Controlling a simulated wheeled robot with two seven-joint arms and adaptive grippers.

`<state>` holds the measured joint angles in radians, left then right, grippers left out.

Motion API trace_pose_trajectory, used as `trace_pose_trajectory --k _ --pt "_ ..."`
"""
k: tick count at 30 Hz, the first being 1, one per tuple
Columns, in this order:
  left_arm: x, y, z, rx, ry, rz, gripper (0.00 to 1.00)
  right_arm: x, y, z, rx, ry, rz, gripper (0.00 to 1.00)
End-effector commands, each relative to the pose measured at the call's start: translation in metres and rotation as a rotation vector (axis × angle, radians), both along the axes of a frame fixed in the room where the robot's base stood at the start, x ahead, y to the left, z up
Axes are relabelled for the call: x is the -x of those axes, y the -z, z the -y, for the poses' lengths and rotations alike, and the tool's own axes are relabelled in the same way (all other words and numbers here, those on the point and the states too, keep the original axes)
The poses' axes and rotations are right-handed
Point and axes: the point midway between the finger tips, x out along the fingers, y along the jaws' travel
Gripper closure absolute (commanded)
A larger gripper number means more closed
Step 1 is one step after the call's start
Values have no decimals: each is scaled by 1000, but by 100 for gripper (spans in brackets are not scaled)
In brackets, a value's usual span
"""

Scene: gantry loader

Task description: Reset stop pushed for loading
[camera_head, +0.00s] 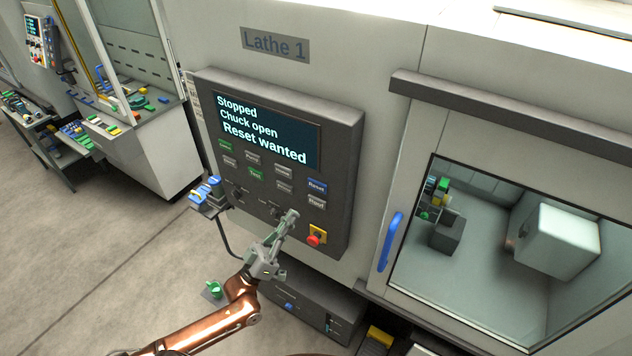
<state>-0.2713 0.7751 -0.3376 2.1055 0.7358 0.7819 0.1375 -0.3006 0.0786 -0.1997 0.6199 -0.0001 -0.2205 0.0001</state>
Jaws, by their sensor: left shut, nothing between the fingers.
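The Lathe 1 control panel (342,190) stands on the machine front, its screen (265,130) reading "Stopped, Chuck open, Reset wanted". A blue Reset button (317,186) is at the right of the upper button rows. A red stop button (314,239) on a yellow plate is at the lower right. My left gripper (291,215) is shut and empty, in front of the panel's lower part, left of the red stop and below Reset. I cannot tell whether its tips touch the panel. It hides part of the lower panel. My right gripper is not in view.
Right of the panel is a door with a blue handle (390,241) and a window onto the chamber. A grey unit (310,303) sits below. Open floor lies to the left.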

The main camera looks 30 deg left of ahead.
Motion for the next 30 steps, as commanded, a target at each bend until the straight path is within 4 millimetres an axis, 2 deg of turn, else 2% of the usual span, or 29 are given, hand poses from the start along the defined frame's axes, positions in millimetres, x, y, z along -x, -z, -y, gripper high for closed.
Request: trace_pose_trajectory --k 1,4,17,23,30 --pt "3 -9 2 11 10 12 100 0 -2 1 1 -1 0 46" --pt "6 -17 3 23 20 25 100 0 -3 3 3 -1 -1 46" --pt "3 -17 3 23 19 28 100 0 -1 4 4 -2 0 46" --pt "-17 -16 5 21 19 29 100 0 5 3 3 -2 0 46" --pt "-51 -16 8 22 20 28 100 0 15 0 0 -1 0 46"
